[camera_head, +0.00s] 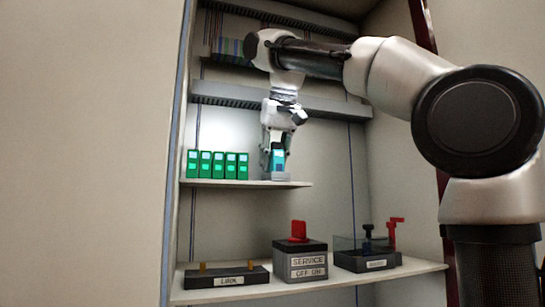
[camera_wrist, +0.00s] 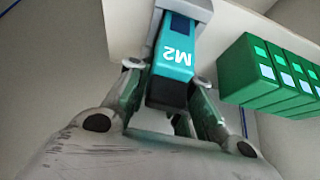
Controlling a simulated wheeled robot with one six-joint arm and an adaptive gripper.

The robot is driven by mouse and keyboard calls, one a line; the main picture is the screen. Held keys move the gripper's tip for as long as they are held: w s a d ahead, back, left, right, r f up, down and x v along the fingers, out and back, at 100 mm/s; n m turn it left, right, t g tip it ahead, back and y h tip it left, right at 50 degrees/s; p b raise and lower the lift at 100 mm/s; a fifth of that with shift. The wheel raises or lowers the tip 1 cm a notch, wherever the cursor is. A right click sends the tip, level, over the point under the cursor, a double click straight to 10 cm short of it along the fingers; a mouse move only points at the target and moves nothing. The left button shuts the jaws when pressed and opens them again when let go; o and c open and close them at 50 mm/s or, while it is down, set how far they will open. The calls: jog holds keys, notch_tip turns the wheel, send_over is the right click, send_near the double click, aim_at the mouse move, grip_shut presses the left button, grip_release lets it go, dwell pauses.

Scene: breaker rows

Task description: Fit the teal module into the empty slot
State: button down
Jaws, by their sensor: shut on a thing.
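The teal module (camera_head: 279,157) is upright at the right part of the small shelf, with its lower end at a grey holder (camera_head: 276,176). In the wrist view the teal module (camera_wrist: 177,58) shows a white "M2", and its far end sits at the grey holder (camera_wrist: 203,9). My gripper (camera_head: 273,150) points down from above and is shut on the module, with one finger on each side in the wrist view (camera_wrist: 168,92). I cannot make out the empty slot in either view.
Several green modules (camera_head: 217,165) stand in a row left of the holder on the small shelf (camera_head: 240,184). Rails (camera_head: 230,95) cross the cabinet above, with dark modules (camera_head: 229,50) on the upper one. Below are a lock block (camera_head: 228,277), a service switch (camera_head: 300,261) and a clear-covered box (camera_head: 367,259).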

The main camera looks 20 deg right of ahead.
aim_at(278, 150)
jog(key=shift+f, duration=0.15)
jog(key=c, duration=1.2)
grip_release()
jog(key=shift+o, duration=0.2)
jog(key=v, duration=0.7)
jog(key=shift+s, duration=0.15)
